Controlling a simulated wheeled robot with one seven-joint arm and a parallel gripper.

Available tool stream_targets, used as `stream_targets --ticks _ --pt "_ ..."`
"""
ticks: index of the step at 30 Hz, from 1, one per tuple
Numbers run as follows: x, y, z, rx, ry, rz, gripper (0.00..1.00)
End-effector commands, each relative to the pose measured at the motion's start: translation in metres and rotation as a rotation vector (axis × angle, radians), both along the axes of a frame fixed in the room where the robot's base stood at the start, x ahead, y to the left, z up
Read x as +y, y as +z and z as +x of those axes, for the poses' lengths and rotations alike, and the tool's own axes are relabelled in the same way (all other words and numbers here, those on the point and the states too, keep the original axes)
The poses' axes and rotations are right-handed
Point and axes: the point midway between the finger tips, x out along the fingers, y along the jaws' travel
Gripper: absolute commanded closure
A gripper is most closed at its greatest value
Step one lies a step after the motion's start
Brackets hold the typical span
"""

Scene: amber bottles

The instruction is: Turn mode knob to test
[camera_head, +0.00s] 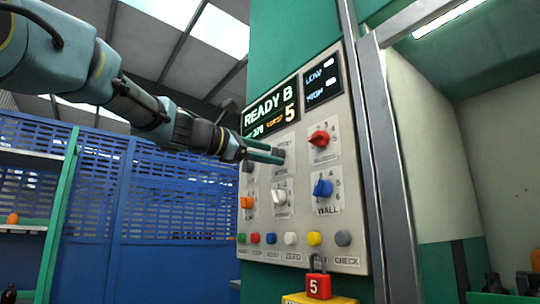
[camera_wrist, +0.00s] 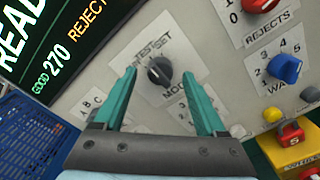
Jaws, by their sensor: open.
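The mode knob (camera_wrist: 160,72) is a dark round knob with a raised grip on a pale label. Lettering that looks like TEST and SET is above it, and the partly hidden word MODE is below. My gripper (camera_wrist: 160,76) is open, with its two teal fingers on either side of the knob. The left and right fingertips show gaps to the knob in the wrist view. In the head view my gripper (camera_head: 281,154) reaches the panel from the left, and its fingers partly cover the knob. I cannot tell how deep the fingertips are around it.
The grey control panel (camera_head: 345,235) carries a READY B display (camera_head: 268,110), a red rejects knob (camera_head: 318,139), a blue wall knob (camera_head: 322,188), an orange knob (camera_head: 247,202) and a white knob (camera_head: 279,197). Below are several coloured buttons and a red padlock (camera_head: 318,286). A metal post (camera_head: 372,150) stands right.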

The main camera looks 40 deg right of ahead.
Motion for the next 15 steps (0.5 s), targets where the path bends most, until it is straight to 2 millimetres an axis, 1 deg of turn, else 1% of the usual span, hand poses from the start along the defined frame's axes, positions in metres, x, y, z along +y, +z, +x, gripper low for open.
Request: stream_targets --ticks 9,12,15 --pt "0.061 -0.002 0.004 -0.003 0.003 0.000 0.27" --pt "0.078 -0.002 0.004 -0.001 0.003 0.000 0.27" --pt "0.090 -0.001 0.005 -0.001 0.001 0.000 0.27"
